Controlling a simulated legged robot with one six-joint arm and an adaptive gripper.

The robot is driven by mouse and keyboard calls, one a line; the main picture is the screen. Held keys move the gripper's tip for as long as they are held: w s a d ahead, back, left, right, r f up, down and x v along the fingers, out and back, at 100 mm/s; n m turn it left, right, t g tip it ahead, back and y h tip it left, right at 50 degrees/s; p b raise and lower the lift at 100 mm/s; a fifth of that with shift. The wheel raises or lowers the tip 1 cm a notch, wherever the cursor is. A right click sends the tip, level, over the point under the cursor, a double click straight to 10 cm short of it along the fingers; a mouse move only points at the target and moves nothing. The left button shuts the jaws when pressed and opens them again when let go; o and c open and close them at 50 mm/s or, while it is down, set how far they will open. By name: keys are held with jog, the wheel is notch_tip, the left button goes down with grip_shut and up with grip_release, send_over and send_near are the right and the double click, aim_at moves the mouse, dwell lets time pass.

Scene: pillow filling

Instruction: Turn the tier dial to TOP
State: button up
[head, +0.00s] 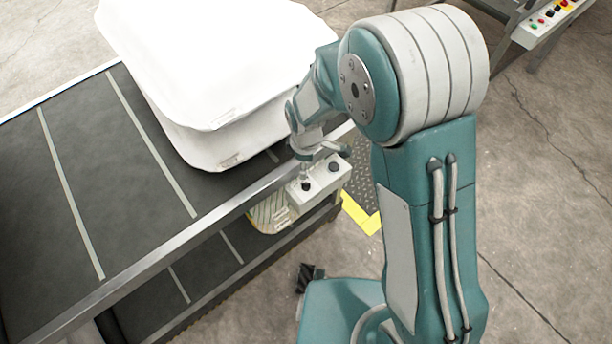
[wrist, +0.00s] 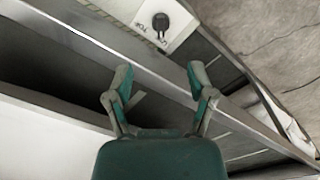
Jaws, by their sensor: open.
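In the head view my gripper (head: 322,153) is just above the box, partly hidden by my wrist.
Large white pillows (head: 215,60) lie stacked on the dark conveyor (head: 90,170), close behind my gripper. A metal rail (head: 190,232) runs along the conveyor edge. Another panel with coloured buttons (head: 548,22) stands at the upper right.

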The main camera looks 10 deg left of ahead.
aim_at(306, 183)
notch_tip(306, 183, down, 10)
dwell(0.4)
grip_shut()
